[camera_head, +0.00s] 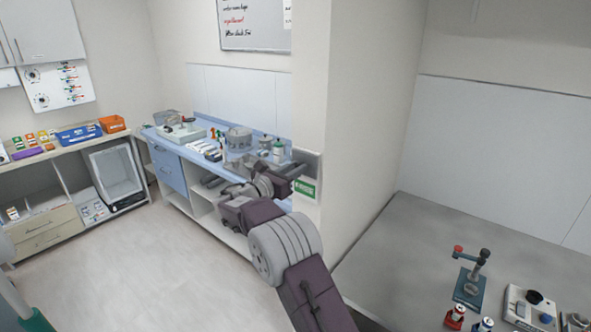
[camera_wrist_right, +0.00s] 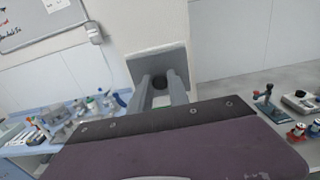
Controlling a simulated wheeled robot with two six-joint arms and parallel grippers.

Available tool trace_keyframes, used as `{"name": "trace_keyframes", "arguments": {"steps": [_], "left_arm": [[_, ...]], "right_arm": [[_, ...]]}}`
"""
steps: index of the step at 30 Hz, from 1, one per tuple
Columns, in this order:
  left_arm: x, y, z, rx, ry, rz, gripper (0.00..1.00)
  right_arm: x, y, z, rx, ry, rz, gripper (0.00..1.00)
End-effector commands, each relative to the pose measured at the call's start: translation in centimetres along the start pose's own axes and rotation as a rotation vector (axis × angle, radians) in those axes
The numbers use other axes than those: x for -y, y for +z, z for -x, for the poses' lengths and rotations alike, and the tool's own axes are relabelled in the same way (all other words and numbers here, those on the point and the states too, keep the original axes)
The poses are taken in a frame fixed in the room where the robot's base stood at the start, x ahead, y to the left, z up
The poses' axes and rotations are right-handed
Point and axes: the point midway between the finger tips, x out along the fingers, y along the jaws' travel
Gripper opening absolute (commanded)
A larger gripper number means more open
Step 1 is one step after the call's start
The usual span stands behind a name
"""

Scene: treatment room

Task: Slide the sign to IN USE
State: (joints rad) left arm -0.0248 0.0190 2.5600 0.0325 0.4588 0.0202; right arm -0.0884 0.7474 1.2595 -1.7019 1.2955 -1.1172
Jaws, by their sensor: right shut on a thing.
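The sliding sign (camera_head: 310,160) is a grey plate on the end of the white wall in the head view, with a green panel showing below it. The panel's white lettering is too small to read. In the right wrist view the sign (camera_wrist_right: 150,62) is a tilted grey plate with a dark round knob between my fingers. My right gripper (camera_head: 293,170) is at the sign's left side in the head view. Its two fingers (camera_wrist_right: 160,88) are shut on the knob in the right wrist view. My left gripper is not in view.
A blue-topped counter (camera_head: 175,133) with several lab items stands left of the wall. A grey bench (camera_head: 400,245) to the right holds a teal stand (camera_head: 470,287) and small devices. Shelves with an orange bin (camera_head: 112,123) stand far left. The floor (camera_head: 150,265) between is clear.

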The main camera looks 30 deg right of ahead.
Motion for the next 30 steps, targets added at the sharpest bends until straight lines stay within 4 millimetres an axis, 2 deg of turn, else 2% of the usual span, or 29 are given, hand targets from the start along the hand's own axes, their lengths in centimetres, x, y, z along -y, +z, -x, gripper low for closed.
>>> {"name": "trace_keyframes", "arguments": {"steps": [13,17,20,27,30], "left_arm": [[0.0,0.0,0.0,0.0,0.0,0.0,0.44],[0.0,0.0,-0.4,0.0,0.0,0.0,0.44],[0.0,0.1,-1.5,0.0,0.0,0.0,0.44],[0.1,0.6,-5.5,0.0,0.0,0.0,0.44],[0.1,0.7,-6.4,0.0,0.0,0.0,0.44]], "right_arm": [[0.0,0.3,0.0,0.004,0.001,-0.003,0.0],[0.0,-0.3,0.0,0.004,0.0,-0.002,0.0],[0.0,-1.8,0.0,0.003,0.0,0.0,0.0],[0.0,-7.9,0.0,0.001,0.0,0.002,0.0],[0.0,-9.4,0.0,0.001,0.0,0.001,0.0]]}}
